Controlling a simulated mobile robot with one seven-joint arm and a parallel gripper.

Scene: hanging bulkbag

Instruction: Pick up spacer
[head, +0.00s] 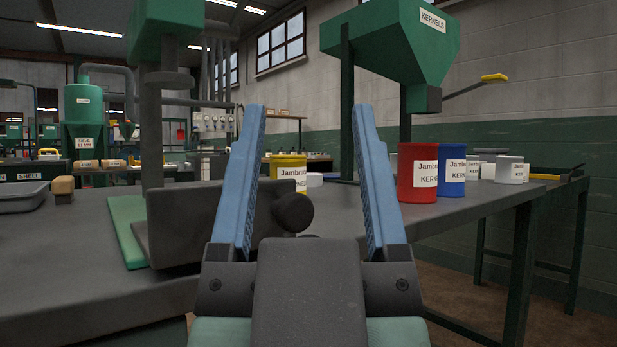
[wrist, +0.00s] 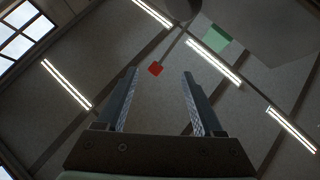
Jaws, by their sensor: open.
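My gripper (head: 307,108) is open and empty, its two blue fingers pointing up in the head view. It also shows in the wrist view (wrist: 160,72), wide open against the ceiling. I cannot make out anything I can name as the spacer in either view. A grey machine with a dark flat plate and a round black knob (head: 293,213) stands on the table just left of my gripper, partly hidden by the left finger.
The grey table (head: 465,212) carries a red tin (head: 417,172), a blue tin (head: 452,172), a yellow tin (head: 288,168) and white tubs. A green hopper (head: 400,45) overhangs its right side. A tan block (head: 63,187) and grey tray (head: 22,197) lie left. The table's front left is clear.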

